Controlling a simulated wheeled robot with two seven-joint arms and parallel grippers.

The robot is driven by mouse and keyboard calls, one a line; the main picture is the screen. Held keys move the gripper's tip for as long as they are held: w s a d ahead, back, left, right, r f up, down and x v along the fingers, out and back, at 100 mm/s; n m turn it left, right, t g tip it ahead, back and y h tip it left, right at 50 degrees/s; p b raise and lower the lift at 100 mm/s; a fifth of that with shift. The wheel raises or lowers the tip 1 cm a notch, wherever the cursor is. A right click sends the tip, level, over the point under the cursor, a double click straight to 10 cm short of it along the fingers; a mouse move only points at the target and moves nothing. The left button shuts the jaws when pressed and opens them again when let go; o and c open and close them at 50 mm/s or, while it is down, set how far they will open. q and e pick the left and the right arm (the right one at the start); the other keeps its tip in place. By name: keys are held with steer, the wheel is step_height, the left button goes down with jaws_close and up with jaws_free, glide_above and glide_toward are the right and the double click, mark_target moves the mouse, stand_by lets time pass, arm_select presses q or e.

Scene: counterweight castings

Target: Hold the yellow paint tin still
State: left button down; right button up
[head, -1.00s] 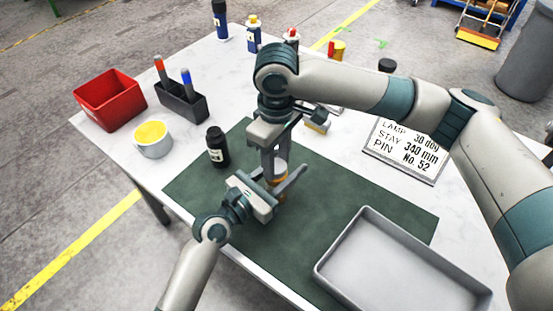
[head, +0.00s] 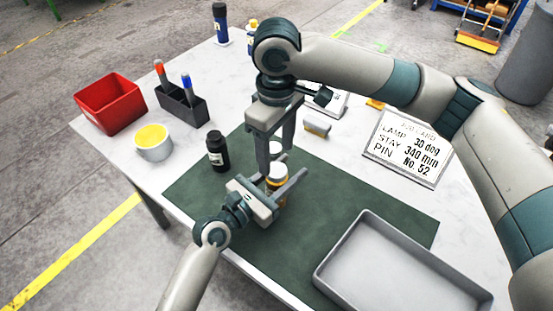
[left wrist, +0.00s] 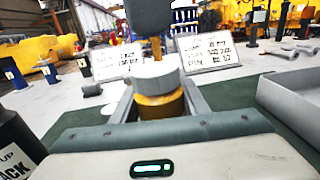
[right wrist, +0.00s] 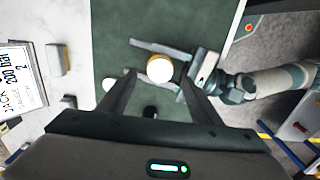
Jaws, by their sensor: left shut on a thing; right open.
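The yellow paint tin (head: 275,186) stands upright with a pale lid, near the middle of the green mat. My left gripper (left wrist: 158,103) is shut around its sides; the tin (left wrist: 158,103) shows between the fingers in the left wrist view. My right gripper (right wrist: 159,84) is open and empty, pointing down above the tin. The right wrist view looks down on the tin's round white lid (right wrist: 160,68). My left gripper's fingers and hand hide part of the tin in the head view.
A small white disc (head: 276,147) lies behind the tin. A black bottle (head: 217,151) stands at the mat's left. A grey tray (head: 400,268) is at front right. A white tin with yellow inside (head: 153,142), red bin (head: 110,103) and pen holder (head: 182,103) stand left.

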step_height(320, 180, up, 7)
stand_by(0.3)
arm_select(q)
steer(key=c, duration=1)
jaws_free()
steer(key=shift+s+a, duration=0.1)
steer(key=b+v, duration=0.3)
steer(key=v, duration=1.2)
steer(key=shift+s+a, duration=0.25)
steer(key=shift+a, duration=0.05)
steer(key=shift+s+a+b, duration=0.3)
steer(key=shift+s+a, duration=0.15)
steer(key=shift+s, duration=0.05)
arm_select(e)
steer(key=shift+f, duration=1.7)
arm_select(q)
steer(key=shift+s+a, duration=0.1)
